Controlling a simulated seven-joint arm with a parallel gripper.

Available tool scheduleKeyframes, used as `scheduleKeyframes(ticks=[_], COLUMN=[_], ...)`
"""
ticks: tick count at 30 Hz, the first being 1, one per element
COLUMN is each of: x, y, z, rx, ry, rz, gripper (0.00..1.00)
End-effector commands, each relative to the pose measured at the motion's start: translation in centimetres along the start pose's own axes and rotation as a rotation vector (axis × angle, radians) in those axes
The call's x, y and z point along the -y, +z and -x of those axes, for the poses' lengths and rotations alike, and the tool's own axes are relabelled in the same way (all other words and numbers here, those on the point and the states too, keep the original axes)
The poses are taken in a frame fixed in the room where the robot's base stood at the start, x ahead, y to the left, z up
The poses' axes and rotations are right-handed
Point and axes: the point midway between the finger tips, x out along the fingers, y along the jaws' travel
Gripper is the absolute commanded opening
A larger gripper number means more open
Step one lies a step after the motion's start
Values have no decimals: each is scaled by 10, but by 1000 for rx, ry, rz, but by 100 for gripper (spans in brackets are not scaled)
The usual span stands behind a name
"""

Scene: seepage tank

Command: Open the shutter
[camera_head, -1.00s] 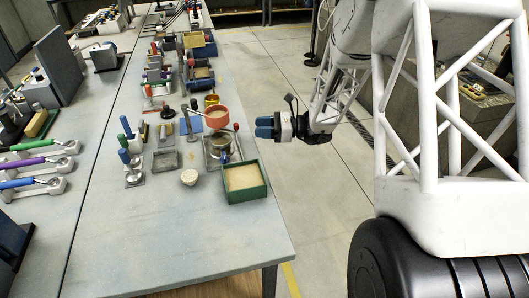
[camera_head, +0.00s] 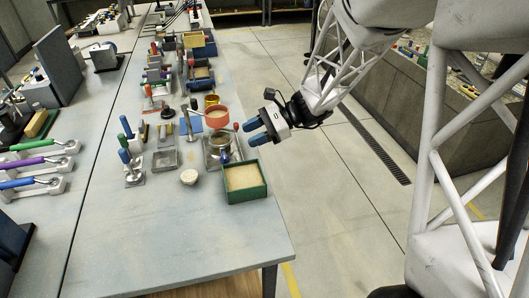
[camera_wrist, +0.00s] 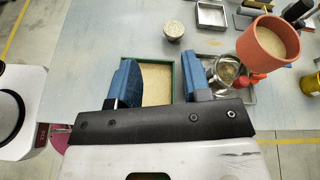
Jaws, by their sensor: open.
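My gripper (camera_head: 252,132) is open and empty, in the air off the right edge of the bench. Its two blue fingers (camera_wrist: 160,78) show apart in the wrist view, with the sand-filled green box (camera_head: 244,181) beyond them. An orange-red cup (camera_head: 215,118) with sandy contents stands above a round metal vessel (camera_head: 220,144) on a metal tray, left of my gripper. The cup also shows in the wrist view (camera_wrist: 268,45), with the vessel (camera_wrist: 226,70) and a red knob (camera_wrist: 250,80) beside it. I cannot tell which part is the shutter.
Several coloured-handled tools crowd the bench behind. The bench front (camera_head: 180,245) is clear, and open floor (camera_head: 330,200) lies to the right.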

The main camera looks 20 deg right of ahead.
Motion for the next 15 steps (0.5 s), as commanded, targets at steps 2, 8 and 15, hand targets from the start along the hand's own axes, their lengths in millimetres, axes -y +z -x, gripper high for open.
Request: scheduleKeyframes(ticks=[2,8,15], x=[-7,-24,-46], y=[7,22,38], z=[-1,-2,-1], rx=[-26,-92,-170], ry=[23,84,156], rz=[29,102,193], gripper=[44,44,44])
